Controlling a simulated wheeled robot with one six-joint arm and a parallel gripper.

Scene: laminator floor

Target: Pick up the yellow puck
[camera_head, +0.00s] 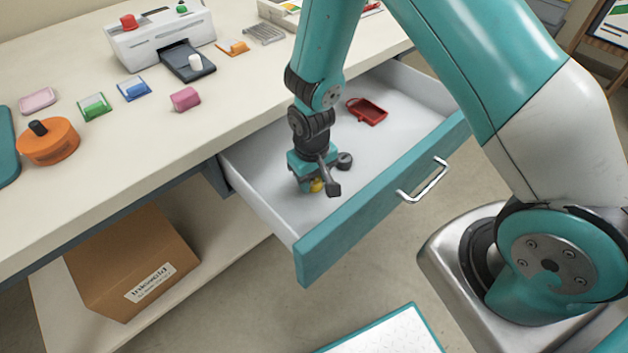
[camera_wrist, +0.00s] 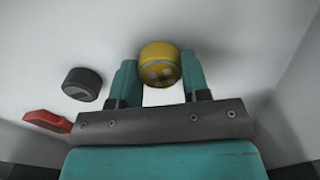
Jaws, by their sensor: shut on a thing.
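The yellow puck (camera_wrist: 160,62) is between the fingertips of my gripper (camera_wrist: 160,78) in the wrist view, and the fingers are shut on it. In the head view the yellow puck (camera_head: 317,185) shows partly below my gripper (camera_head: 318,180), low inside the open drawer. The gripper hides part of the puck there. I cannot tell whether the puck still touches the drawer floor.
The open drawer (camera_head: 370,205) surrounds my gripper with its walls. A dark puck (camera_wrist: 82,84) and a red tray-like item (camera_head: 368,111) lie in it. The counter (camera_head: 225,120) holds a white laminator (camera_head: 160,38) and an orange round item (camera_head: 50,143).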

